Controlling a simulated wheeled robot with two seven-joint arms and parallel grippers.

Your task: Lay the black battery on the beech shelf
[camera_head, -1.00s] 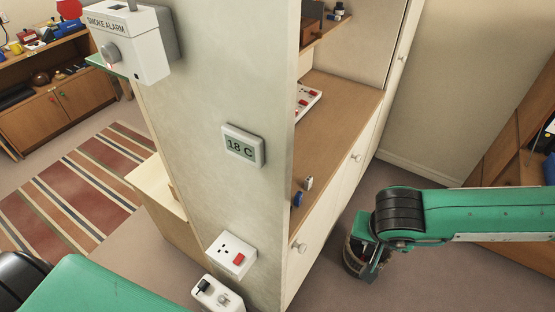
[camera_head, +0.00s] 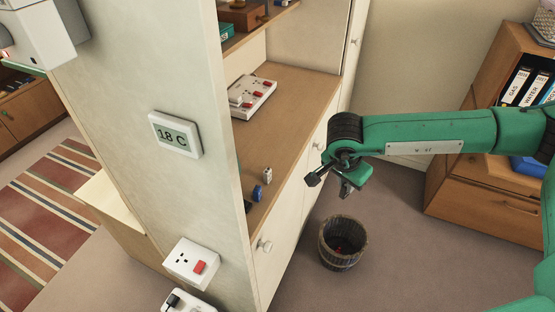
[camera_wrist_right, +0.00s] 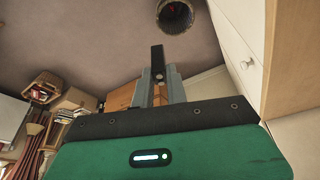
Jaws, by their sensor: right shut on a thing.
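My right gripper (camera_head: 332,180) hangs in the air to the right of the white cabinet's front. It is shut on the black battery (camera_head: 313,179), which sticks out from the jaws. In the right wrist view the battery (camera_wrist_right: 157,59) stands up dark between the two grey fingers. A brown wooden surface (camera_head: 290,88) lies inside the cabinet, left of the gripper, with a narrower wooden shelf (camera_head: 274,28) above it. A pale wooden top (camera_head: 108,207) shows left of the partition. I cannot tell which is the beech shelf. My left gripper is out of view.
A white box with red switches (camera_head: 252,93) and small blue (camera_head: 257,193) and white (camera_head: 267,174) items sit on the wooden surface. A wooden bucket (camera_head: 341,243) stands on the floor below my gripper. A partition (camera_head: 120,110) carries a thermometer (camera_head: 176,134) and socket (camera_head: 191,264).

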